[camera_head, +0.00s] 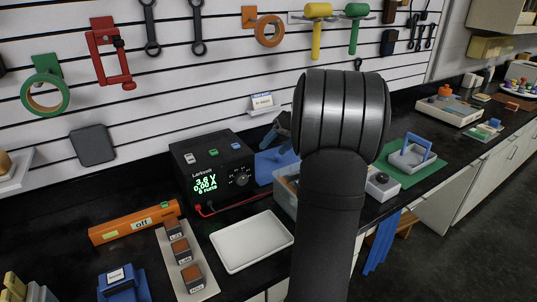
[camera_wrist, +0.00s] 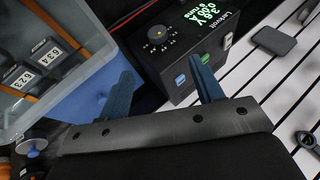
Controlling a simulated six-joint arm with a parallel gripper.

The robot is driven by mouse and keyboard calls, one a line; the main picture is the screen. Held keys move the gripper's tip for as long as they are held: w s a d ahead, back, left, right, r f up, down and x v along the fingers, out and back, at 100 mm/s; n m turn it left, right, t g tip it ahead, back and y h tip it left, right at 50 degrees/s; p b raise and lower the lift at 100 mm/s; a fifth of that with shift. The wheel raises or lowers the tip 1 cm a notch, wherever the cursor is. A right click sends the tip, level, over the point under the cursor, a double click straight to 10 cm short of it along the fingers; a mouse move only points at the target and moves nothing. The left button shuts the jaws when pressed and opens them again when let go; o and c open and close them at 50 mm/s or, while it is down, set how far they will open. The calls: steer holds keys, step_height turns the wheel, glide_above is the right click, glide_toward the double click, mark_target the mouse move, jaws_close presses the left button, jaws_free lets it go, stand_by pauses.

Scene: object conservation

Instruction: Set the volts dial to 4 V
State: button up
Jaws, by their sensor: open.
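The black Larkvolt power supply (camera_head: 212,168) stands on the dark bench, and its green display (camera_head: 205,184) appears to read 3.6 V and 0.00 A. A round dark dial (camera_head: 241,180) is on its front panel, right of the display. In the wrist view the dial (camera_wrist: 157,33) shows upside down with marks around it. My gripper (camera_wrist: 162,62) is open and empty, its two blue fingers apart. The dial lies beyond the fingertips, nearer the left finger, with a gap to it. In the head view my arm covers most of the gripper.
A clear bin (camera_wrist: 45,50) with numbered boxes is close to the left finger. Blue, green and white buttons or switches (camera_wrist: 205,58) are near the right finger. A white tray (camera_head: 252,242) and an orange device (camera_head: 130,222) marked "off" lie in front. Red and black leads run from the supply.

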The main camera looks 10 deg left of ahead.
steer(key=s+a+f+m+t+y, duration=0.1)
steer(key=s+a+f+m+y, duration=0.4)
steer(key=s+f+m+y, duration=0.65)
steer(key=m+t+h, duration=0.6)
steer(key=m+t, duration=0.7)
steer(key=m, duration=1)
glide_toward(243, 181)
steer(key=x, duration=0.8)
steer(key=shift+w+a, duration=0.2)
steer(key=shift+w, duration=0.05)
steer(key=shift+c, duration=0.4)
